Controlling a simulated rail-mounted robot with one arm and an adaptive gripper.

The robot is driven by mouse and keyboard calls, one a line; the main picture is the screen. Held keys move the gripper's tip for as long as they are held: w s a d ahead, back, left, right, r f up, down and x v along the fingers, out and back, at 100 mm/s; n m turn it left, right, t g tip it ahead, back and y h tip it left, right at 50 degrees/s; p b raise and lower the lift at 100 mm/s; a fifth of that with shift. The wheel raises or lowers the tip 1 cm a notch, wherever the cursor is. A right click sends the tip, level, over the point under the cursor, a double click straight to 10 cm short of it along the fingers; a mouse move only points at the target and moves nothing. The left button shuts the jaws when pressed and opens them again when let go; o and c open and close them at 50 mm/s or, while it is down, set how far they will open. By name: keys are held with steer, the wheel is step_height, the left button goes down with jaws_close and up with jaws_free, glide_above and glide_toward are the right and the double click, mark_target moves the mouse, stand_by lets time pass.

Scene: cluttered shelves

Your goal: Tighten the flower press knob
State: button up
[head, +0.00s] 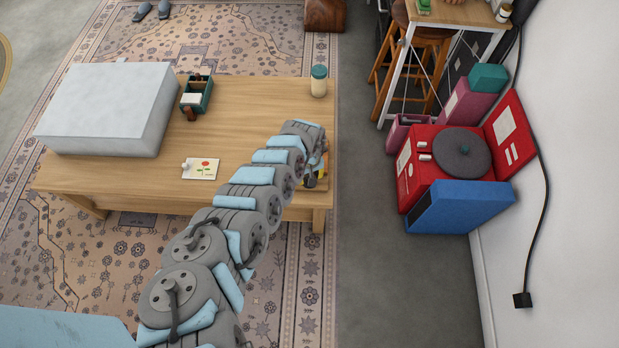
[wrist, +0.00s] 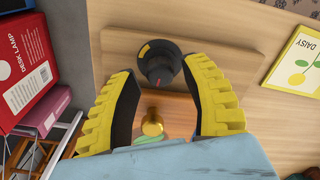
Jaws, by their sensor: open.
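In the wrist view a dark round knob (wrist: 158,62) with a yellow patch and a red mark stands on a pale wooden board (wrist: 225,85), which looks like the flower press. My gripper (wrist: 159,69) has yellow ribbed fingers spread apart, with the knob between and slightly beyond their tips. I see no clear contact. Closer in, between the fingers, is a brass-coloured round piece (wrist: 152,122) with something green below it. In the head view my arm reaches the right end of the wooden table (head: 240,130) and hides the knob and most of the press.
A daisy card (wrist: 300,62) lies right of the board. A red desk lamp box (wrist: 22,65) shows at left.

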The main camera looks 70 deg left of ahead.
steer(key=shift+r+p, duration=0.55)
steer(key=shift+r, duration=0.1)
steer(key=shift+f, duration=0.25)
steer(key=shift+f+b, duration=0.9)
steer(key=shift+f, duration=0.2)
jaws_close()
